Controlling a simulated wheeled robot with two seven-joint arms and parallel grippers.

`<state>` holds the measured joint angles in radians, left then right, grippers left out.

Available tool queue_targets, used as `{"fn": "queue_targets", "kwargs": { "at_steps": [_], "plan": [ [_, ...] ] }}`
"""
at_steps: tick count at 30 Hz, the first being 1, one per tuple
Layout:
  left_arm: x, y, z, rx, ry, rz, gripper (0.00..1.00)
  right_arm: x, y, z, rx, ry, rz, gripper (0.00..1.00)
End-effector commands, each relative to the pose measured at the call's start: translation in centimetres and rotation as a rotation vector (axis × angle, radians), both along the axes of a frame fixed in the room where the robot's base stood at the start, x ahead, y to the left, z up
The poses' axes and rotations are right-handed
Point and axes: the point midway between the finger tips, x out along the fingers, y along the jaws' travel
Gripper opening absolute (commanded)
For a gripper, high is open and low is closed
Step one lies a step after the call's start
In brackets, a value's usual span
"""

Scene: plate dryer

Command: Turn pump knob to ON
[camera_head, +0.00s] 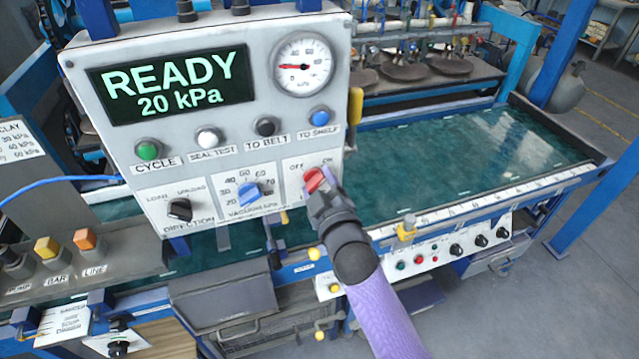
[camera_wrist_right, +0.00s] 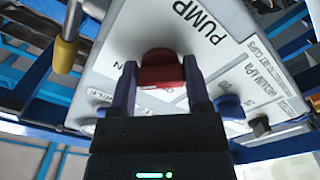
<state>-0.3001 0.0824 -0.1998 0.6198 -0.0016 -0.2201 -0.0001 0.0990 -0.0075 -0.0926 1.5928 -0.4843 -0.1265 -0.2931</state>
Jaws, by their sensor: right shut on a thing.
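The red pump knob (camera_head: 314,179) is at the lower right of the grey control panel (camera_head: 190,60), below the OFF and ON labels. My right gripper (camera_head: 322,190) reaches it from below right and covers part of it. In the right wrist view the red knob (camera_wrist_right: 162,72) lies between the two fingers of my right gripper (camera_wrist_right: 160,66), which is shut on it. The PUMP label shows beside the knob there. I cannot tell clearly which label the knob points to. My left gripper is not in view.
The panel's display (camera_head: 170,85) reads READY, 20 kPa, and a round gauge (camera_head: 303,63) is beside it. The blue vacuum knob (camera_head: 255,191) is close left of the red knob. A black direction knob (camera_head: 180,209) is further left. A green belt (camera_head: 470,150) lies behind right.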

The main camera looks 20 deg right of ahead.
Motion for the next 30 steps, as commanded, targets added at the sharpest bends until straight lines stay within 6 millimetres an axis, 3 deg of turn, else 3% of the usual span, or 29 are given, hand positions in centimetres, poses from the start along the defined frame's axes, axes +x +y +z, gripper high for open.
{"fn": "queue_targets", "kwargs": {
  "at_steps": [11,12,17,26,30],
  "plan": [
    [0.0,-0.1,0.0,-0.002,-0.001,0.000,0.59,0.0,0.0,-0.1,0.007,0.003,0.000,0.03],
    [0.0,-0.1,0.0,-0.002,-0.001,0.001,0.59,0.0,0.0,-0.1,0.007,0.003,0.000,0.66],
    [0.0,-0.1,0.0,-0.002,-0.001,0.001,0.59,0.0,0.0,-0.1,0.006,0.002,0.000,0.97],
    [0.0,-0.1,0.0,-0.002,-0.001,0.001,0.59,-0.3,0.0,-0.1,0.005,0.002,0.000,0.97],
    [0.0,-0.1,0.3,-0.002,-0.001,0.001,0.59,-2.3,-0.1,-0.1,0.005,0.004,0.000,0.97]
  ]
}}
